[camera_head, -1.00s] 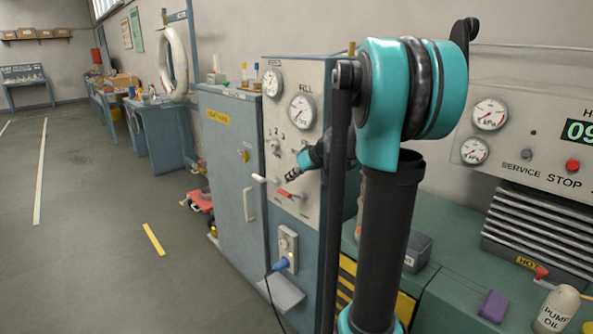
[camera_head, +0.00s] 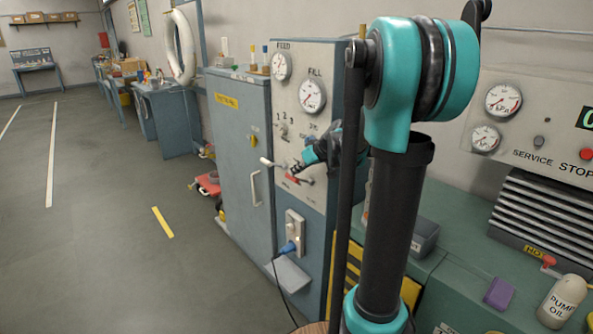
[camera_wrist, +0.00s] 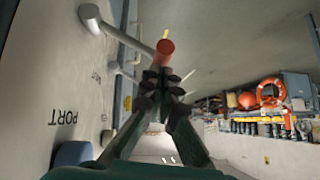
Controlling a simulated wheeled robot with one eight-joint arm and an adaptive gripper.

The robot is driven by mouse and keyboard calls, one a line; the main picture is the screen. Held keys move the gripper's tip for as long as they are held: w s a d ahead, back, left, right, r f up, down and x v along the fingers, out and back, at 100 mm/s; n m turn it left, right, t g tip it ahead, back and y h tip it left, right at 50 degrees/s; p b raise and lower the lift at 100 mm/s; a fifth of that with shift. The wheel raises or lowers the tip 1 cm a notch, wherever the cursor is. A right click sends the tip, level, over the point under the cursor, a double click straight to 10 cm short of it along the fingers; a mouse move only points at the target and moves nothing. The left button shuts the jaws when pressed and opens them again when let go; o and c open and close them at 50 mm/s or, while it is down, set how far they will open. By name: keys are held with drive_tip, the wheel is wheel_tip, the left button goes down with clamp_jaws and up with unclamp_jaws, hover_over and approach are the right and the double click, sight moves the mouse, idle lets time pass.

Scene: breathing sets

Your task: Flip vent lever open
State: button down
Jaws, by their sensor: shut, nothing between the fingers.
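A red-handled lever (camera_head: 301,180) sits low on the grey gauge panel (camera_head: 312,130). A pale-handled lever (camera_head: 271,163) stands just up and left of it. I cannot read which is labelled vent. My gripper (camera_head: 298,173) is shut and empty, right at the red handle in the head view. In the wrist view, my gripper (camera_wrist: 162,78) has its tips together just short of the red handle end (camera_wrist: 165,48), whose grey arm (camera_wrist: 125,36) comes from the panel on the left. I cannot tell whether they touch. Another grey lever (camera_wrist: 122,72) shows beside the fingers.
A blue plug (camera_head: 287,248) with a hanging cable is below the levers. A grey cabinet (camera_head: 240,150) adjoins the panel on the left. A green bench (camera_head: 465,270) with a pump oil bottle (camera_head: 563,300) and a purple block (camera_head: 498,293) is on the right.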

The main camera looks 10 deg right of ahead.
drive_tip(key=shift+s+a+f, duration=0.1)
drive_tip(key=shift+f, duration=0.05)
drive_tip(key=shift+s+a+f+n+t+h, duration=0.25)
drive_tip(key=shift+a+f+n+t+h, duration=0.05)
drive_tip(key=shift+a+f+h, duration=0.2)
wheel_tip(320, 180, down, 10)
drive_tip(key=s+a+n+t+h, duration=0.1)
drive_tip(key=n+t+h, duration=0.1)
drive_tip(key=h, duration=0.1)
drive_tip(key=shift+a+h, duration=0.25)
drive_tip(key=shift+h, duration=0.15)
drive_tip(key=shift+f, duration=0.1)
idle(0.5)
